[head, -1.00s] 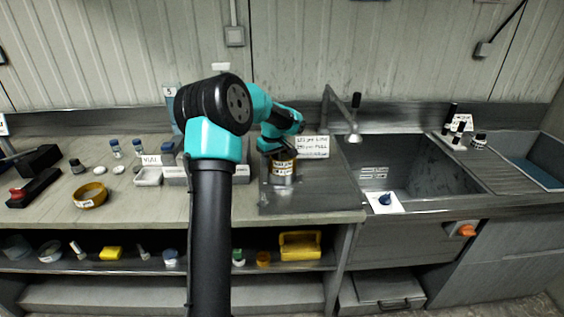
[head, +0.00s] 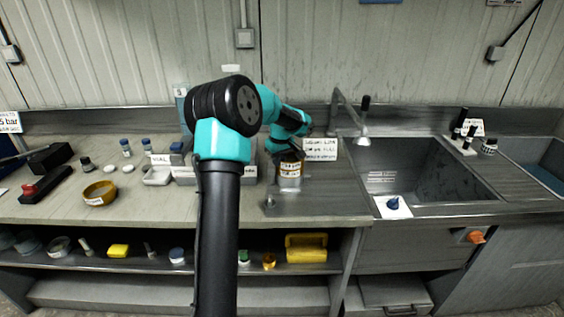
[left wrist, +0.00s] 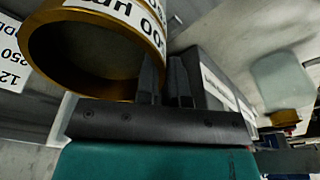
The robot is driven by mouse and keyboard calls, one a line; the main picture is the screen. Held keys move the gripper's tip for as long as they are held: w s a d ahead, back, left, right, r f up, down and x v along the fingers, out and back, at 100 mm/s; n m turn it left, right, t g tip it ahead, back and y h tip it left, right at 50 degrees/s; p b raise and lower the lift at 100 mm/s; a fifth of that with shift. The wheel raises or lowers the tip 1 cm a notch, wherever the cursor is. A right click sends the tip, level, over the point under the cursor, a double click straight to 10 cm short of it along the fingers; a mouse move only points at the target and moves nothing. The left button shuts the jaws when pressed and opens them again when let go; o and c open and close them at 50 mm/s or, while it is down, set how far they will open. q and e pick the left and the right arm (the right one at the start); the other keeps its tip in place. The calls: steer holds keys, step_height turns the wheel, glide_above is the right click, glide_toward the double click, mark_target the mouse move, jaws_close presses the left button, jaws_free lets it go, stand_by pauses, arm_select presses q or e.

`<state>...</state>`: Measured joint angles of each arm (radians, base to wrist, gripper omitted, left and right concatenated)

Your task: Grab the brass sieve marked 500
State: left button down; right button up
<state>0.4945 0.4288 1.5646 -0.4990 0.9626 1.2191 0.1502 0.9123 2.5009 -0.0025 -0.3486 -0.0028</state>
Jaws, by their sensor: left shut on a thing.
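A brass sieve (head: 290,168) with a white label stands at the right end of the bench, on top of a grey-silver round part (head: 289,183). My left gripper (head: 282,150) is at its top edge, shut on its rim. In the left wrist view the brass ring (left wrist: 48,78) fills the upper left, its label upside down and partly cut off, with "00" readable. The gripper's dark fingers (left wrist: 166,80) are at the ring's right wall. My right gripper is out of view.
A white sign (head: 320,149) stands right behind the held sieve. Grey trays (head: 157,176) and small vials (head: 126,147) lie to the left. The sink (head: 420,170) with its tap (head: 362,130) is to the right. A lower shelf holds a yellow case (head: 306,248).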

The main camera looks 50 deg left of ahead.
arm_select(q)
steer(key=shift+r, duration=1.4)
steer(key=s+d+r, duration=0.2)
steer(key=s+d, duration=0.8)
steer(key=d, duration=0.2)
steer(key=shift+d, duration=0.3)
